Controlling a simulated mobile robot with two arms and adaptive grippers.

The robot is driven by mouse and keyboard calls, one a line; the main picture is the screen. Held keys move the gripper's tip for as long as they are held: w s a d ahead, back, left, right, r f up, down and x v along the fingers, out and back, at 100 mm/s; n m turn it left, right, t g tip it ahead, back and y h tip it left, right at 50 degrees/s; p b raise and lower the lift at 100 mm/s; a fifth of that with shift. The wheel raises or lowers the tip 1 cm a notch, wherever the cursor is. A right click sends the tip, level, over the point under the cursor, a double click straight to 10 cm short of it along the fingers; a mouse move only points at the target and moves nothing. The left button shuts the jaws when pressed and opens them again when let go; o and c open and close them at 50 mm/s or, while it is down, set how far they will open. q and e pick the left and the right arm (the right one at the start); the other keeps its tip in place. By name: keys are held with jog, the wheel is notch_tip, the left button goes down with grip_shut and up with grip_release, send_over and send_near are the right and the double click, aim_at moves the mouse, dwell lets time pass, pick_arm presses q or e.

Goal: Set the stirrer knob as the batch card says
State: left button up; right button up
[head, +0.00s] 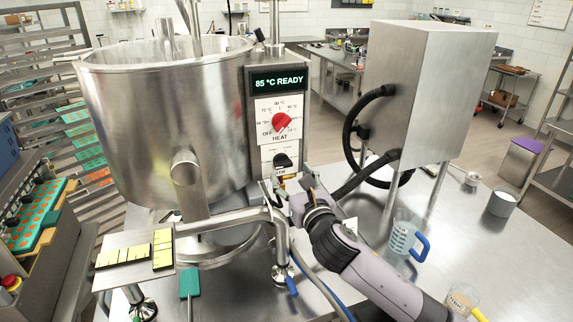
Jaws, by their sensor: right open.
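The stirrer knob (283,161) is the black knob low on the white panel of the steel kettle. Its label is mostly hidden by my right gripper, and its setting is too small to read. Above it is the red HEAT knob (281,122). The display (278,80) reads "85 °C READY". My right gripper (281,188) is open just below the black knob, apart from it or barely touching; I cannot tell which. No batch card can be made out clearly. My left gripper is not in view.
The steel kettle (160,120) stands left of the panel. A steel box (425,90) with black hoses is at the right. A small plate (110,275) bears yellow strips.

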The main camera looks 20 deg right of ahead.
aim_at(285, 167)
jog(key=shift+w+a+p, duration=0.1)
jog(key=shift+w+p, duration=0.25)
jog(key=shift+w, duration=1.8)
jog(key=shift+c, duration=0.5)
jog(key=c, duration=1.1)
